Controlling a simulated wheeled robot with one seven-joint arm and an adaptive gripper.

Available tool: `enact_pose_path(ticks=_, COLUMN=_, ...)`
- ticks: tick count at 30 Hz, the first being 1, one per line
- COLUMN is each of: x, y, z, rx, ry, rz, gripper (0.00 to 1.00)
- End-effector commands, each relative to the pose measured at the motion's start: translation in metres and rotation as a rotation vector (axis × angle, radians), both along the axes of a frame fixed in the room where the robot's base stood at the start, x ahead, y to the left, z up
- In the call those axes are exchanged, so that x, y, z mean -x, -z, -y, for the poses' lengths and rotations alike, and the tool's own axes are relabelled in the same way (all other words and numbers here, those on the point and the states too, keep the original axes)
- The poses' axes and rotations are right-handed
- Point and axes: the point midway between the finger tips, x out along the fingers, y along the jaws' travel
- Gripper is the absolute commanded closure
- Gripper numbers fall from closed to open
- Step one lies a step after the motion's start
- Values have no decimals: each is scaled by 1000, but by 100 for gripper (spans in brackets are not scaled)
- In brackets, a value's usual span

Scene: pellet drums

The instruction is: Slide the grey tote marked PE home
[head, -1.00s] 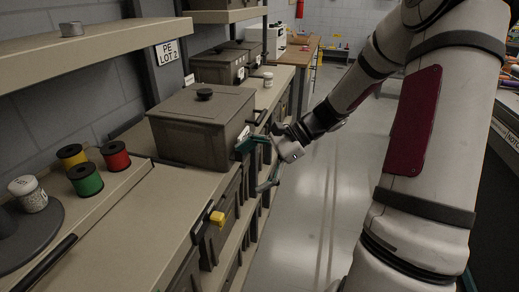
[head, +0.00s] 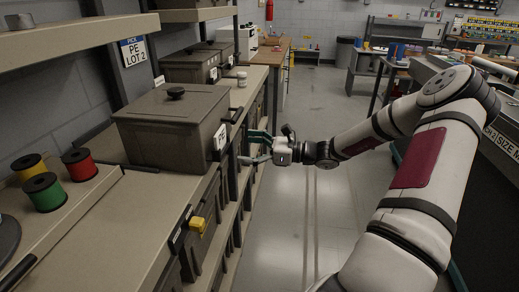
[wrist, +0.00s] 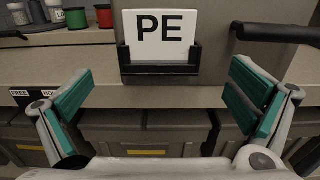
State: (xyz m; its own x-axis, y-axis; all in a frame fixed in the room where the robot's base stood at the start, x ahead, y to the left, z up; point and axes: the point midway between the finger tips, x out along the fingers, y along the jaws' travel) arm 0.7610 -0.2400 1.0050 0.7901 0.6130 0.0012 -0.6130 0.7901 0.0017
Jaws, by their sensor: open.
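The grey tote (head: 165,135) with a dark round knob on its lid stands on the beige shelf at the left in the head view. Its front carries a white PE card (wrist: 160,35) in a black holder, small in the head view (head: 220,137). A dark handle (wrist: 275,33) sticks out right of the card in the wrist view. My gripper (head: 256,147) is open and empty in front of the tote's front face, apart from it. Its teal fingertips (wrist: 162,72) spread to either side below the card. How far the tote's front sits from the shelf edge is hard to tell.
Green (head: 43,193), red (head: 79,165) and yellow (head: 29,167) spools stand on the shelf left of the tote. More grey totes (head: 190,66) stand behind it. Lower bins (head: 200,235) line the shelf front, one with a yellow tag. The aisle floor (head: 300,215) is clear.

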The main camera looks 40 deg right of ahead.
Motion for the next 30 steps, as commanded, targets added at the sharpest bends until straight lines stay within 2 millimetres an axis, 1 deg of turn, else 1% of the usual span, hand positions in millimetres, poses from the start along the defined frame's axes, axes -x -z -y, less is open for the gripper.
enact_pose_path(ticks=1, x=-8, y=0, z=-7, rx=-1, ry=-3, rz=2, gripper=0)
enact_pose_path(ticks=6, x=-32, y=0, z=-25, rx=-1, ry=-2, rz=1, gripper=0)
enact_pose_path(ticks=12, x=-53, y=0, z=-41, rx=1, ry=-1, rz=0, gripper=0)
enact_pose_path(ticks=18, x=-63, y=0, z=-49, rx=1, ry=-1, rz=0, gripper=0)
enact_pose_path(ticks=27, x=-64, y=0, z=-50, rx=1, ry=0, rz=0, gripper=0)
enact_pose_path(ticks=29, x=-64, y=0, z=-49, rx=1, ry=0, rz=0, gripper=14)
enact_pose_path(ticks=30, x=-64, y=0, z=-49, rx=1, ry=0, rz=0, gripper=23)
